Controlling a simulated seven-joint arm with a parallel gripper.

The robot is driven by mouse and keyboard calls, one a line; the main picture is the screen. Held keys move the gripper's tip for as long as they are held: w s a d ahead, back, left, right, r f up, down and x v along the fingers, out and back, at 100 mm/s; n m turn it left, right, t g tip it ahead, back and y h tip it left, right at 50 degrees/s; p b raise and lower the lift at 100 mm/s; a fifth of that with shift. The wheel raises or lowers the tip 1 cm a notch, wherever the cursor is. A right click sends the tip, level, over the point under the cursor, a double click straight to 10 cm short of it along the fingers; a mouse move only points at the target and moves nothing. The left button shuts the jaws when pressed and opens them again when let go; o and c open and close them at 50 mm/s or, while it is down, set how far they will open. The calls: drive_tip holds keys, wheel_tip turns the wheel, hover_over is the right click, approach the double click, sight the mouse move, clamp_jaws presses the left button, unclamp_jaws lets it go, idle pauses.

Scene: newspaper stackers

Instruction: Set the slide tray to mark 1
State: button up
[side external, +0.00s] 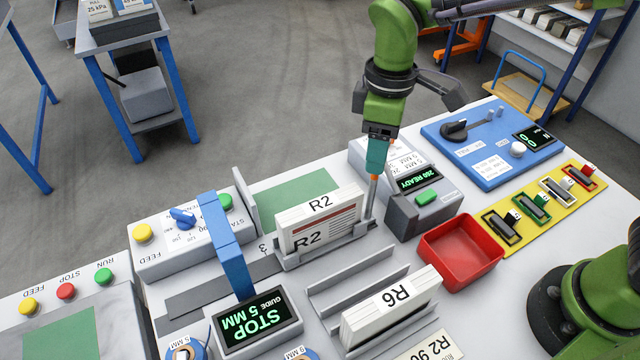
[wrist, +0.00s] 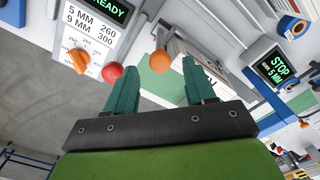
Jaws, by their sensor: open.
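The slide tray (side external: 340,250) is a low grey holder on the white bench. It carries an upright white bundle marked R2 (side external: 310,230). A thin post topped by an orange knob (side external: 373,179) stands at the tray's right end. My gripper (side external: 376,165) points down directly over this knob. In the wrist view, my gripper (wrist: 157,80) has its two teal fingers apart, and the orange knob (wrist: 159,61) shows between them. Whether a finger touches it, I cannot tell. A mark "3" (side external: 262,248) is printed left of the tray; mark 1 is not readable.
A blue arch (side external: 228,245) stands left of the tray, behind a STOP display (side external: 258,325). A READY display box (side external: 415,190) and a red bin (side external: 461,250) stand to the right. An R6 bundle (side external: 390,310) sits in front. A grey strip (side external: 205,294) lies bare left of the tray.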

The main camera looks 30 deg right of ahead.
drive_tip(key=shift+f, duration=1.25)
clamp_jaws()
